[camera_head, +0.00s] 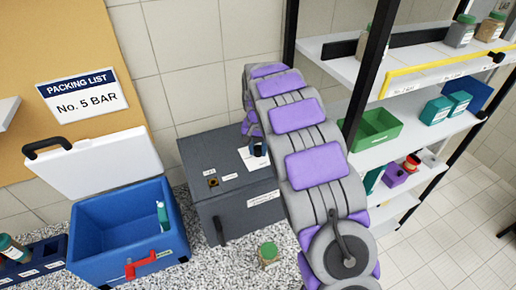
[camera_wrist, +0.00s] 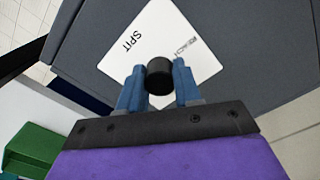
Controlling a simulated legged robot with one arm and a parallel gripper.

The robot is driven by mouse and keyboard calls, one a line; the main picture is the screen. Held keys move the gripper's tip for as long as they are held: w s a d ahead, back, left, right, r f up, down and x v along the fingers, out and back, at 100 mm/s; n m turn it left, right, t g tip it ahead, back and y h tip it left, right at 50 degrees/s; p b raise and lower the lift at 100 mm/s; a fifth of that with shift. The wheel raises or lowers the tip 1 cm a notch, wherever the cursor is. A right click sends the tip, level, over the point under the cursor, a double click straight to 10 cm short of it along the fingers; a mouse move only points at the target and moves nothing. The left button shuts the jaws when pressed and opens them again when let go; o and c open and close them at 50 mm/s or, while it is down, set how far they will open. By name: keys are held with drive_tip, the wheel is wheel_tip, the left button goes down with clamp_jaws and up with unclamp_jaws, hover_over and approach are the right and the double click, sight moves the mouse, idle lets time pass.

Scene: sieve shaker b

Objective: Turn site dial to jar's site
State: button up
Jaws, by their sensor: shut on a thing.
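The site dial, a round black knob (camera_wrist: 159,76), sits on a white plate (camera_wrist: 150,35) on top of a dark grey box (camera_head: 238,207). The plate reads "SPIT" on one side and "REACH" on another in the wrist view; other lettering is hidden. My gripper (camera_wrist: 159,85) is shut on the knob, one blue finger on each side. In the head view my gripper (camera_head: 257,149) is partly hidden by my purple and grey arm. I cannot see a pointer on the knob. A jar with a green lid (camera_head: 268,252) stands on the speckled counter before the box; its label is too small to read.
A blue cooler (camera_head: 90,252) with a raised white lid stands left of the box. Shelves (camera_head: 408,140) at right hold a green bin (camera_head: 374,130) and several jars. A board sign (camera_head: 83,95) reads "PACKING LIST No. 5 BAR". A rack with a jar stands at the lower left.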

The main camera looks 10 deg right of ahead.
sight(257, 147)
drive_tip(key=shift+w+r+m, duration=0.2)
drive_tip(key=shift+m, duration=0.8)
drive_tip(key=o, duration=1)
drive_tip(key=shift+f, duration=0.15)
drive_tip(key=shift+o, duration=0.2)
wheel_tip(257, 147, up, 17)
drive_tip(key=shift+b, duration=0.3)
